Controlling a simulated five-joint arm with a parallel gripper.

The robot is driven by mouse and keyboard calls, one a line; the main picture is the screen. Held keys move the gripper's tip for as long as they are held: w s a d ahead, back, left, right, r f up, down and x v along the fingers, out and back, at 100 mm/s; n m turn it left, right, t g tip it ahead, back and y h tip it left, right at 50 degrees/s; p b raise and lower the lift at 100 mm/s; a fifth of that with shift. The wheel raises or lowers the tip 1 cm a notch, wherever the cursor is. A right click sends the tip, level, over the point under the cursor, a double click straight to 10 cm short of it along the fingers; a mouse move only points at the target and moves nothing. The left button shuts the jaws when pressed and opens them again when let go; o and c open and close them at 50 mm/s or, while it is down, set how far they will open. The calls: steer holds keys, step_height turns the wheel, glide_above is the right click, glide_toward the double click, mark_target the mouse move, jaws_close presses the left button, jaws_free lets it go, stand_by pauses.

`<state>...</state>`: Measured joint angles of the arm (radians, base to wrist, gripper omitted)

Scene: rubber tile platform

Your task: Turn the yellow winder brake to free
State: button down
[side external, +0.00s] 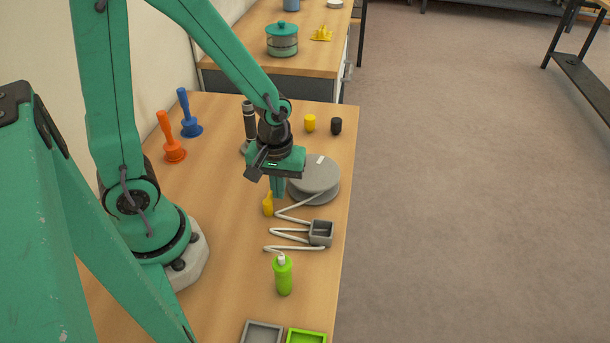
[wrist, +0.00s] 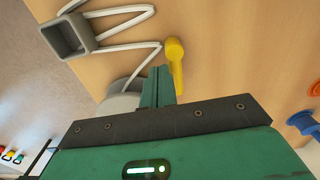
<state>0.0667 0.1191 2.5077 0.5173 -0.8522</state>
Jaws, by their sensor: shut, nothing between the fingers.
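The yellow winder brake (side external: 268,204) is a small lever standing on the wooden table beside the grey winder drum (side external: 322,176). In the wrist view the brake (wrist: 175,58) lies just beyond my fingertips, its rounded end toward the top of the picture. My gripper (side external: 278,190) is shut and empty, pointing down, very close to the brake. It also shows in the wrist view (wrist: 161,78); I cannot tell whether it touches the brake. The drum (wrist: 122,104) is partly hidden behind my gripper there.
A pale cord (side external: 290,236) zigzags over the table to a grey open box (side external: 320,233). Yellow (side external: 310,123) and black (side external: 336,126) cylinders stand behind the drum. Orange (side external: 171,138) and blue (side external: 188,115) plungers stand at left.

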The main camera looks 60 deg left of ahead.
steer(key=shift+r, duration=2.8)
steer(key=shift+r, duration=0.1)
steer(key=s+a+r+m+t, duration=0.1)
steer(key=s+r+m+t, duration=0.1)
steer(key=r+m, duration=0.2)
steer(key=s+r+m+t, duration=0.1)
steer(key=r+m+t, duration=0.2)
steer(key=r, duration=0.8)
steer(key=shift+s+a+m+t, duration=0.3)
steer(key=shift+s+a+m, duration=0.05)
steer(key=shift+m, duration=0.65)
